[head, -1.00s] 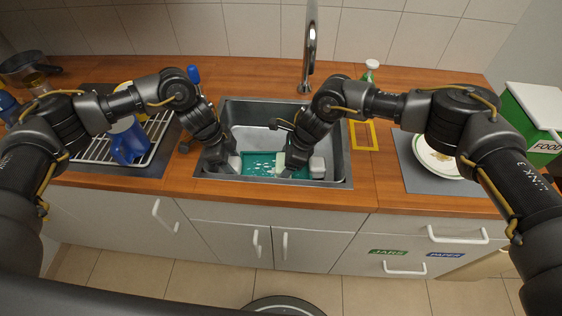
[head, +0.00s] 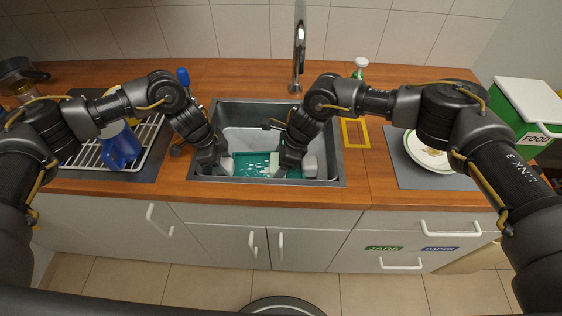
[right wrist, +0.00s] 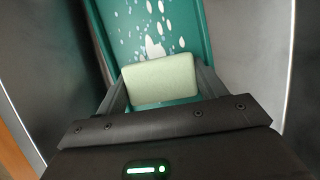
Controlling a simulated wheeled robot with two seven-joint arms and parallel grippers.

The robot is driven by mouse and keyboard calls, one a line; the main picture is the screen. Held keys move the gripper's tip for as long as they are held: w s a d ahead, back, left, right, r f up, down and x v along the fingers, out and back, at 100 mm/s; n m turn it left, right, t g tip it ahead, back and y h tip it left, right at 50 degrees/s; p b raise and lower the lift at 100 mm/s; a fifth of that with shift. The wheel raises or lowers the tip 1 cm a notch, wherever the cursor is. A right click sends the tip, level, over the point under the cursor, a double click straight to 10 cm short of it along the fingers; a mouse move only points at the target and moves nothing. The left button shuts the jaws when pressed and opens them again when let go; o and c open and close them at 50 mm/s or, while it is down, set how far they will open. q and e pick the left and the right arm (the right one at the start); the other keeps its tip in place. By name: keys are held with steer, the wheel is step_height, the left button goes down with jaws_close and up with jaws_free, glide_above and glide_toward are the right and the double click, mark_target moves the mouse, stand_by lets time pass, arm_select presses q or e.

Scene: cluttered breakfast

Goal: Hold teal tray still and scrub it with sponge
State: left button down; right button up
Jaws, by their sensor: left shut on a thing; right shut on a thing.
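The teal tray (head: 250,166) lies in the sink, with white specks on its surface. The tray also shows in the right wrist view (right wrist: 134,27), where the white spots lie beyond the sponge. My left gripper (head: 222,166) is at the tray's left end and is shut on it; its fingertips are hard to make out. My right gripper (head: 282,168) is over the right part of the tray. In the right wrist view, my right gripper (right wrist: 160,88) is shut on the pale green sponge (right wrist: 161,80), which lies over the tray and appears to touch it.
The metal sink (head: 335,168) has walls close around both grippers. The faucet (head: 298,50) stands behind it. A plate (head: 428,155) lies on a grey mat at right, near a yellow frame (head: 355,133).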

arm_select(q)
steer(key=shift+d, duration=0.1)
arm_select(e)
steer(key=shift+r, duration=4.05)
arm_select(q)
steer(key=c, duration=0.5)
jaws_free()
steer(key=shift+v, duration=3.8)
steer(key=v, duration=1.2)
steer(key=shift+s, duration=0.1)
